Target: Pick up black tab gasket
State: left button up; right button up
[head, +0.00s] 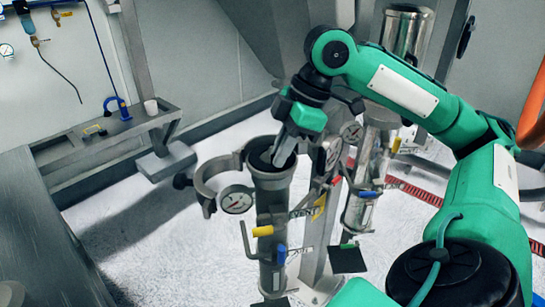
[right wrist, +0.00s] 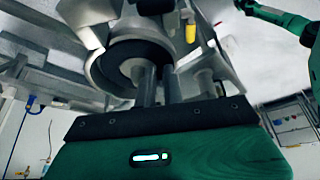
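A dark ring (right wrist: 112,70), which looks like the black gasket, lines the mouth of the upright grey tube in the right wrist view. In the head view the tube's round top (head: 272,180) shows a dark inside; the gasket's tab cannot be made out. My right gripper (head: 284,152) points down into this mouth from above. In the right wrist view its two fingers (right wrist: 157,84) stand close together with a narrow gap, overlapping the ring. Their tips are hidden, so any hold on the gasket cannot be told. My left gripper is not clearly seen.
An open clamp ring (head: 205,188) and a pressure gauge (head: 236,199) sit left of the tube. A second tube assembly with a clear section (head: 362,190) stands close on the right. A metal bench (head: 110,135) is at the left wall.

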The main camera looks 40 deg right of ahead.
grip_shut()
